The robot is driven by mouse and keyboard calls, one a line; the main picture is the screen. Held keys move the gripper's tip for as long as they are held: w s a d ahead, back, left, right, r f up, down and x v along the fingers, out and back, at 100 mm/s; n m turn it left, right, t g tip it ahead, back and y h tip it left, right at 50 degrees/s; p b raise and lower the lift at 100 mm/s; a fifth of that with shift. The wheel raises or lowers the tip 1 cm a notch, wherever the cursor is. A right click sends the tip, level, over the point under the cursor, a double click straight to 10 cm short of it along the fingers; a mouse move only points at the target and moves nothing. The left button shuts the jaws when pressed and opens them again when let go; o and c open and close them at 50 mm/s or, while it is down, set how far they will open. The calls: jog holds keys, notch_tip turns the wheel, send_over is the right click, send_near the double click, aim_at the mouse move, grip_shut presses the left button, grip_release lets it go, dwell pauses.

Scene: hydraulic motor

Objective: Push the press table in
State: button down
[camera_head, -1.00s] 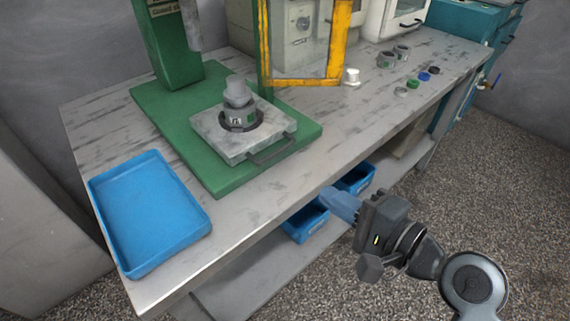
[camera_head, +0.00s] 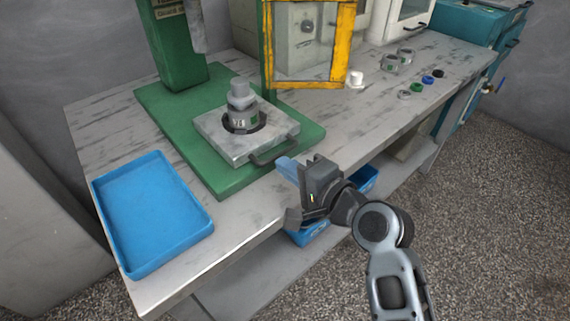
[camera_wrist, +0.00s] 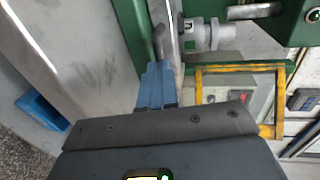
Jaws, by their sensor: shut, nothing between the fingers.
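The press table (camera_head: 217,139) is a grey square metal plate with a dark handle (camera_head: 275,152) on its front edge. It lies on the green press base (camera_head: 160,108), offset toward the front. A grey cylindrical part (camera_head: 240,103) stands upright on it. My gripper (camera_head: 286,165) is shut and empty, its blue fingers close to the handle's right end. In the wrist view the fingers (camera_wrist: 157,85) point at the plate's edge (camera_wrist: 172,30) and handle (camera_wrist: 160,42). I cannot tell whether they touch.
A blue tray (camera_head: 150,212) lies on the workbench (camera_head: 225,225) at left. The yellow-framed guard (camera_head: 309,83) stands behind the press to the right. Several small parts (camera_head: 405,93) sit at the bench's right. Blue bins (camera_head: 362,180) are on the shelf below.

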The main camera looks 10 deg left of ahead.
aim_at(262, 145)
jog(key=shift+w+a+f, duration=0.1)
jog(key=shift+w+a, duration=0.3)
jog(key=shift+a, duration=0.1)
jog(key=x, duration=0.2)
jog(key=r+x, duration=0.1)
jog(key=x, duration=0.5)
jog(key=shift+w+a+r+b, duration=0.15)
jog(key=shift+a+r+b, duration=0.1)
jog(key=shift+a+b, duration=0.05)
jog(key=shift+d+r, duration=0.1)
jog(key=shift+d, duration=0.05)
